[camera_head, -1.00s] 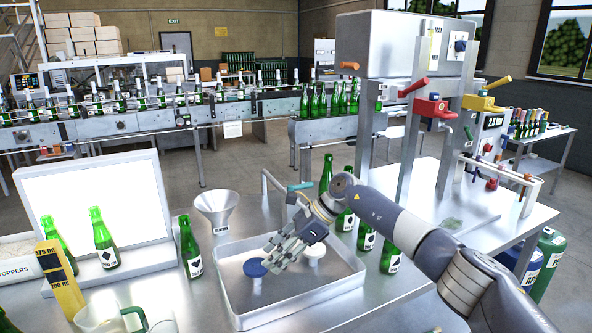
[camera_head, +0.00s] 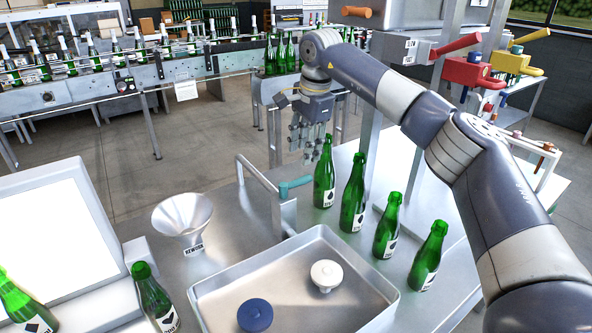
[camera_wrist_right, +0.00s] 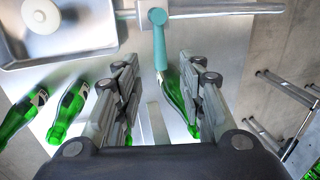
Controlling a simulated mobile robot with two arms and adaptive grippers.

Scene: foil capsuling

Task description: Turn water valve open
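The water valve has a teal lever handle (camera_head: 295,184) on a grey metal tap (camera_head: 284,214) behind the tray. In the right wrist view the teal handle (camera_wrist_right: 159,45) points from the pipe toward my gripper. My right gripper (camera_head: 307,158) points down, above and beyond the handle and apart from it. The right wrist view shows its fingers (camera_wrist_right: 165,85) spread open, with nothing held. A green bottle (camera_wrist_right: 172,98) shows below, between and partly behind the fingers. My left gripper is not in view.
A metal tray (camera_head: 214,284) holds a white knob-shaped piece (camera_head: 326,274) and a blue one (camera_head: 255,315). Several green bottles (camera_head: 353,194) stand right of the tap, close to my right gripper. A funnel (camera_head: 183,215) stands at left. A machine with a red lever (camera_head: 457,44) stands at right.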

